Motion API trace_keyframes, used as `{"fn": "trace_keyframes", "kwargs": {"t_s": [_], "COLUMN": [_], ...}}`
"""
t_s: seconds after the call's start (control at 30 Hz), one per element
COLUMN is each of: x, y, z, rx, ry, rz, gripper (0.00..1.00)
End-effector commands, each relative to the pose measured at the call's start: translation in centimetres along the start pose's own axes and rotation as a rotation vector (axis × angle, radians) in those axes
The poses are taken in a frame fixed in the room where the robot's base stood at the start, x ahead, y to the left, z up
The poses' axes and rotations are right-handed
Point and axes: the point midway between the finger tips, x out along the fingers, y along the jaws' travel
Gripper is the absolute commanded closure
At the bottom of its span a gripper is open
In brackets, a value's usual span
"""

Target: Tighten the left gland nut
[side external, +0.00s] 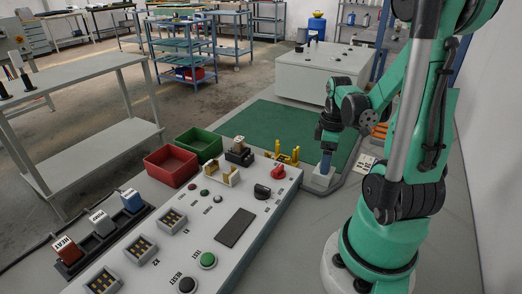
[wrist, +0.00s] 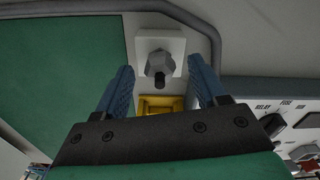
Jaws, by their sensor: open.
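A grey hex gland nut (wrist: 159,66) with a dark stub sits on a pale square block (wrist: 145,42) in the wrist view. I cannot tell from its look whether it is the left one. My gripper (wrist: 160,78) is open, with its blue fingers on either side of the nut's line and visible gaps to both. I cannot tell whether the fingertips reach its height. In the side view my gripper (side external: 325,168) points down at the pale block (side external: 318,183) beyond the panel's right end; the nut is hidden there.
A yellow bracket (side external: 288,155) stands close to the block and shows below the nut in the wrist view (wrist: 160,104). The control panel (side external: 205,262) has knobs and buttons. Red (side external: 171,181) and green (side external: 199,153) bins stand behind it. The green mat (side external: 275,120) is clear.

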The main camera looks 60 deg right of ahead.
Motion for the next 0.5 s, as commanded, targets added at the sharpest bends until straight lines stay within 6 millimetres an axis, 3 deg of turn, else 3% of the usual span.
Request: {"fn": "trace_keyframes", "kwargs": {"t_s": [0.2, 0.27, 0.43, 0.5], "x": [0.02, 0.02, 0.01, 0.01], "y": [0.0, 0.0, 0.0, 0.0], "z": [0.0, 0.0, -0.01, -0.01], "rx": [0.0, 0.0, 0.0, 0.0], "ry": [0.0, 0.0, 0.0, 0.0], "rz": [0.0, 0.0, 0.0, 0.0], "gripper": [0.35, 0.49, 0.98, 1.0]}}
